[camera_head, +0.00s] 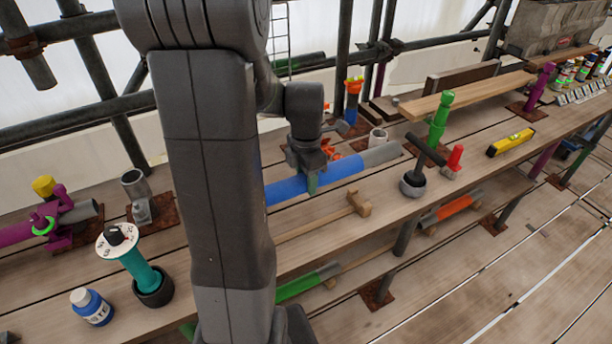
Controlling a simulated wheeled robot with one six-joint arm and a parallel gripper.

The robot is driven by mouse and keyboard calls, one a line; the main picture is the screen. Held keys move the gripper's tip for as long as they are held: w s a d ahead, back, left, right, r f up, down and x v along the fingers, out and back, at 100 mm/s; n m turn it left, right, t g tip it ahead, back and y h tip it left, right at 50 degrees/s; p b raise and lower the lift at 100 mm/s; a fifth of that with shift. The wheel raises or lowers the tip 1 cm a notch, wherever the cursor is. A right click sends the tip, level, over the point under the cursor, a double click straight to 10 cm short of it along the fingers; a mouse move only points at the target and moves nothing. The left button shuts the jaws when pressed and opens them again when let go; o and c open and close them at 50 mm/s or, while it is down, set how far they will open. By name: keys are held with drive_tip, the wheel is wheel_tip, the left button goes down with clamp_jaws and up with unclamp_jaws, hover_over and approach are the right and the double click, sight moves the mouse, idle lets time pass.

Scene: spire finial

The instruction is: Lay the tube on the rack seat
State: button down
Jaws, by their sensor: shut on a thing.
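A long blue tube (342,169) with a grey end lies across the middle, over the plank bench. My gripper (312,180) comes down from above and is shut on the blue part. The tube's left end is hidden behind my arm. A low wooden rail with an upright end block (358,203), which looks like the rack seat, lies in front of the tube and slants the same way. Its left part is hidden by my arm. I cannot tell how high the tube is above the bench.
A black T-handled tool stands in a dark cup (413,184) right of the rail, near a red peg (455,158) and a green post (438,122). A yellow level (510,142) lies farther right. A teal-handled spool (142,268) and blue bottle (91,306) stand left.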

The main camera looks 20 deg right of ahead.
drive_tip(key=shift+f+b, duration=5.05)
drive_tip(key=shift+f, duration=1.7)
drive_tip(key=shift+c, duration=0.4)
unclamp_jaws()
drive_tip(key=shift+f, duration=0.1)
drive_tip(key=shift+r+p, duration=3.5)
drive_tip(key=shift+r, duration=1.05)
drive_tip(key=shift+f, duration=0.15)
